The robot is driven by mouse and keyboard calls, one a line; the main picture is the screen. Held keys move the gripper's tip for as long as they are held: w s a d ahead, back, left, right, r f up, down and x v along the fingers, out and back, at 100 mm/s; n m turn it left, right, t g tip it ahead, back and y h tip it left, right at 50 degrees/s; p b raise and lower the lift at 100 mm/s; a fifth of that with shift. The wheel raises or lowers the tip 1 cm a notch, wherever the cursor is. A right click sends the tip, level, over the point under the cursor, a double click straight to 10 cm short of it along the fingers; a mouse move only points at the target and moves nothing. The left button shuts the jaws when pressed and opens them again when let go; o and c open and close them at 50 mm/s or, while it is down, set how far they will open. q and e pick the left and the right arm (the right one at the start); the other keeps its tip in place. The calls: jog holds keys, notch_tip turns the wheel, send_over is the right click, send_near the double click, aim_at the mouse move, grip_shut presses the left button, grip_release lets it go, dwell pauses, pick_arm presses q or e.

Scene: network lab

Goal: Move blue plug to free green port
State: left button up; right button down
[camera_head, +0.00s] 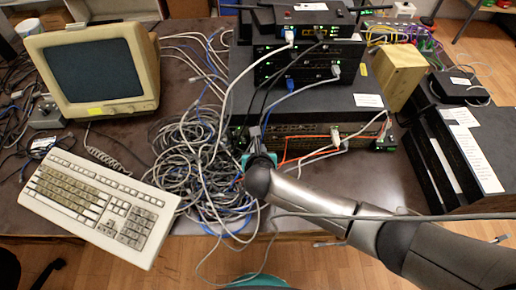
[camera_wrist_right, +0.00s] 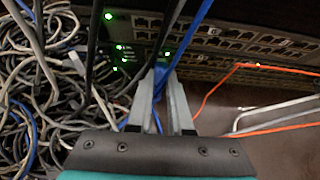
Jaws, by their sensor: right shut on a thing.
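My right gripper (camera_head: 257,150) is at the left front of the lower switch (camera_head: 318,128) in the head view. In the right wrist view its two fingers (camera_wrist_right: 162,90) are closed around a blue plug (camera_wrist_right: 160,70), close to the left end of a row of dark ports (camera_wrist_right: 235,58). A blue cable (camera_wrist_right: 195,30) rises from near the plug. Whether the plug sits in a port is hidden by the fingers. Green lights (camera_wrist_right: 120,47) glow to the left of the fingertips. I cannot tell which port is the free green one. My left gripper is not in view.
A heap of tangled cables (camera_head: 195,150) lies left of my gripper. An orange cable (camera_head: 308,140) and pale cables hang across the switch front. More switches (camera_head: 300,62) are stacked above. A keyboard (camera_head: 98,205) and a monitor (camera_head: 95,72) stand at left.

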jog(key=shift+w, duration=0.35)
dwell(0.4)
jog(key=c, duration=0.8)
grip_release()
jog(key=shift+o, duration=0.2)
jog(key=shift+s, duration=0.1)
jog(key=p+v, duration=0.5)
jog(key=v, duration=1)
jog(key=shift+a+r, duration=0.1)
jog(key=shift+r, duration=0.05)
